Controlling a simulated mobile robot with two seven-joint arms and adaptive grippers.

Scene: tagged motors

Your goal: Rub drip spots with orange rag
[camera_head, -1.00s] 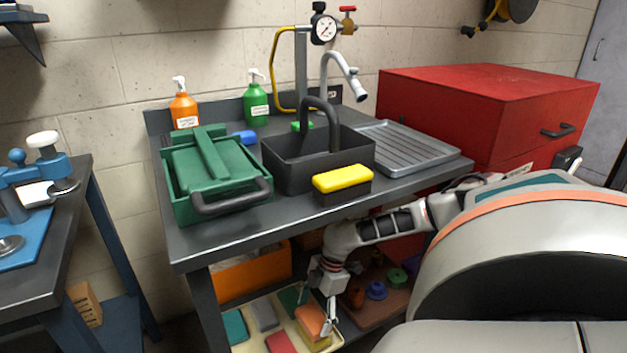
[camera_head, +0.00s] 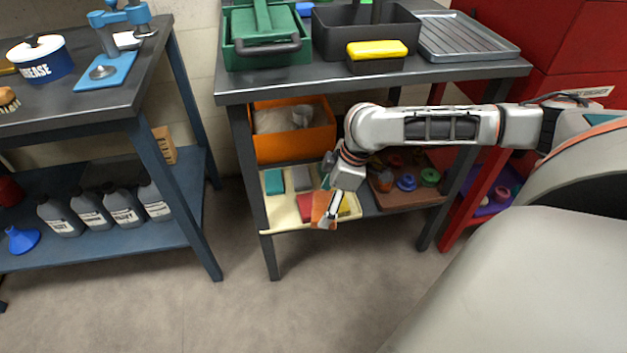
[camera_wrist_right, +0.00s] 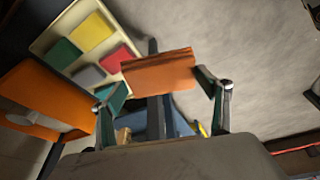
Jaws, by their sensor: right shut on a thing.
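The orange rag (camera_wrist_right: 160,75) is a folded block between the fingers of my right gripper in the right wrist view. My right gripper (camera_wrist_right: 163,88) is shut on it. In the head view the rag (camera_head: 320,209) hangs from my right gripper (camera_head: 332,211) at the front edge of the cream tray (camera_head: 282,216) on the lower shelf. Teal, grey, red and yellow folded rags lie in that tray. Drip spots are not discernible in these frames. My left gripper is in neither view.
An orange bin (camera_head: 290,150) stands behind the tray, and a brown tray (camera_head: 410,197) with coloured round parts lies to its right. A bench (camera_head: 500,68) with a green case and black caddy is above. A blue bench (camera_head: 130,120) stands left. The floor (camera_head: 330,300) in front is clear.

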